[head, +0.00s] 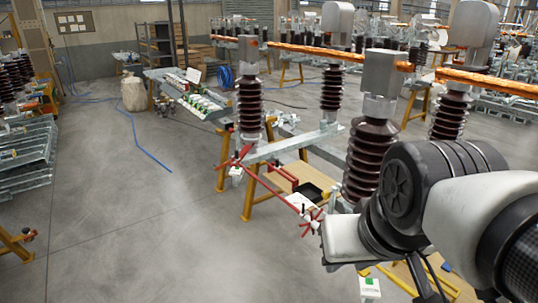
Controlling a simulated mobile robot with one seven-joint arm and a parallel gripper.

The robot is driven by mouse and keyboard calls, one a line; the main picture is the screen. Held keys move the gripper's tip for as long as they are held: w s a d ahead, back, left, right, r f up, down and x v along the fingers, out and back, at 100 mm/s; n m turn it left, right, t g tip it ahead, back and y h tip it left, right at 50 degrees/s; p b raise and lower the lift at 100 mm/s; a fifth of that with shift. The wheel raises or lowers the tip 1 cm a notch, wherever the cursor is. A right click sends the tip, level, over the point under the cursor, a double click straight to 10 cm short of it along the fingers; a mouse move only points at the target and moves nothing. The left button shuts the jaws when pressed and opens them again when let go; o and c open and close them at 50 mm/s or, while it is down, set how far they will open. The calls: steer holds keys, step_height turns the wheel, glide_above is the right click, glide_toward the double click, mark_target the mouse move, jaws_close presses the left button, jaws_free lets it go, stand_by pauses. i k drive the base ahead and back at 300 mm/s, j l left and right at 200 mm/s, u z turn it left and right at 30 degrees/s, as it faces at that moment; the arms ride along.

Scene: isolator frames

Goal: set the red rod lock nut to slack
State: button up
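A thin red rod (277,190) runs diagonally beside the near side of the grey steel frame. A red star-shaped piece (235,162) sits at its far left end. Another red star-shaped piece (312,221) sits at its near end, close to my gripper. I cannot tell which part is the lock nut, or whether it is tight or slack. The pale body of my gripper (343,241) is at the end of my arm, just right of and below the near star piece. Its fingers cannot be made out, and I see no clear contact with the rod.
Brown ribbed insulators (373,152) stand on the grey frame and carry copper bars (320,52). Yellow trestles (249,198) support the frame. A black bin (307,190) lies behind the rod. A workbench (190,95) stands farther back. The floor at left is mostly clear.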

mark_target(302, 214)
steer(key=i+j+z, duration=0.15)
steer(key=i+j, duration=0.6)
steer(key=i+j+z, duration=0.1)
steer(key=i+j, duration=0.6)
steer(key=j, duration=0.15)
